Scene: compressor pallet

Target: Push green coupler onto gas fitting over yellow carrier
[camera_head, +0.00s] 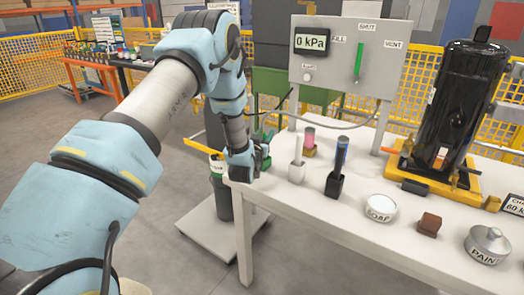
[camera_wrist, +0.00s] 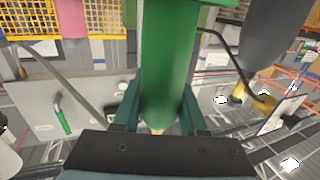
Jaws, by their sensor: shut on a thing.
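The green coupler (camera_wrist: 165,65) fills the middle of the wrist view, between the two fingers of my gripper (camera_wrist: 158,112), which is shut on it. In the head view my gripper (camera_head: 258,155) is over the table's left corner, and a bit of green shows beside it. The yellow carrier (camera_head: 430,185) is at the right of the table with the black compressor (camera_head: 455,105) upright on it. Short copper-coloured stubs (camera_head: 407,147) show at the compressor's side. I cannot tell which is the gas fitting. The coupler is well left of the carrier.
A grey control box (camera_head: 350,58) reading 0 kPa stands behind the white table (camera_head: 345,215). Holders with tools (camera_head: 335,180), a soap tin (camera_head: 381,208), a brown block (camera_head: 429,225) and a paint tin (camera_head: 487,245) stand on it. A gas cylinder (camera_head: 222,195) is left of the table.

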